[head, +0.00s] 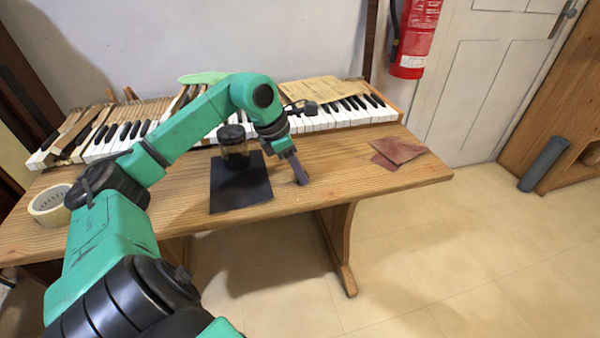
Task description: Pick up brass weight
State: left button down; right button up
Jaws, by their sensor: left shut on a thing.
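My left gripper (301,180) points down at the wooden table (350,180), near its front edge, just right of a black mat. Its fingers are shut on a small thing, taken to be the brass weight. The fingers hide nearly all of it, so its shape and colour cannot be made out. I cannot tell whether it touches the tabletop. My right gripper is not in view.
A dark-lidded jar (233,150) stands on the black mat (228,195). Piano keys (340,115) line the table's back, with brown paper (310,91) on them. Reddish sandpaper (400,149) lies at right, a tape roll (50,203) at left. Bare wood separates gripper and sandpaper.

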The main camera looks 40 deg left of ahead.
pick_arm(q)
jog(key=shift+r, duration=0.3)
notch_tip(320, 180, up, 7)
jog(key=p, duration=0.3)
jog(key=shift+w+p, duration=0.1)
jog(key=shift+p, duration=0.25)
notch_tip(320, 180, up, 12)
jog(key=p, duration=0.5)
jog(key=shift+r+p, duration=0.2)
jog(key=shift+p, duration=0.15)
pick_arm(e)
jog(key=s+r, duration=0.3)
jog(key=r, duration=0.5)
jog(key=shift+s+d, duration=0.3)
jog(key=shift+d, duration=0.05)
